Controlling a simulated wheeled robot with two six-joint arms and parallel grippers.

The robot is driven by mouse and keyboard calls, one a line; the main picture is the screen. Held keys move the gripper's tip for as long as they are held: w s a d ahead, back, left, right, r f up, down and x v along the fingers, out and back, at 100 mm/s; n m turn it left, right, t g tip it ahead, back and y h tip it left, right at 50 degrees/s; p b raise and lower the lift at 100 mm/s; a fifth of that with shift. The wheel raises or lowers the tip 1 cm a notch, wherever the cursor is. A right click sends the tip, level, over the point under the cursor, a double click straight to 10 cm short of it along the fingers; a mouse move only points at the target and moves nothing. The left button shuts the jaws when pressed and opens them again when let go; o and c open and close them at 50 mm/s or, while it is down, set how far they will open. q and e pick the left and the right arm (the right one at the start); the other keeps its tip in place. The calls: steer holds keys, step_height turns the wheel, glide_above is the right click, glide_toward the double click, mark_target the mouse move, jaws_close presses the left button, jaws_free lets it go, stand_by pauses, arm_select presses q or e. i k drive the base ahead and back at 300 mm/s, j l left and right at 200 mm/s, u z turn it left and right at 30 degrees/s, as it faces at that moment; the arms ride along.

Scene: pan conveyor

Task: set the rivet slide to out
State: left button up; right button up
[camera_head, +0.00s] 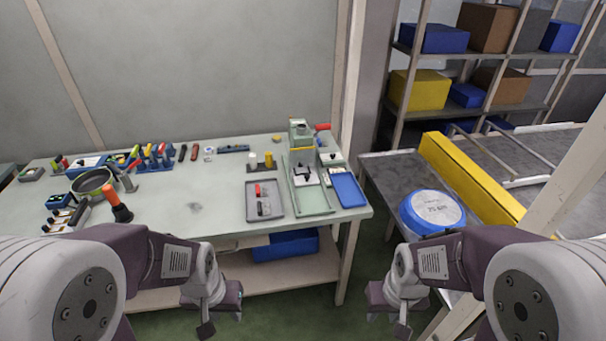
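A pale green press-like fixture (302,134) stands at the right end of the workbench. In front of it runs a green tray-like base (315,201) with a light slide block (305,175) on it, which looks like the rivet slide. The block sits toward the back of the base, near the press; its exact setting is too small to read. My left gripper (210,318) hangs low in front of the bench, well apart from the fixture. My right gripper (392,318) hangs low to the right of the bench, also apart. Their fingers are too unclear to tell open from shut.
The workbench (220,190) holds a grey tray (277,209), a blue tray (348,190), a pan (92,182) and several tools at left. A blue round item (432,211) lies by the yellow conveyor rail (470,180). The bench's middle front is clear.

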mark_target(306, 175)
steer(key=i+u, duration=0.3)
steer(key=i, duration=0.75)
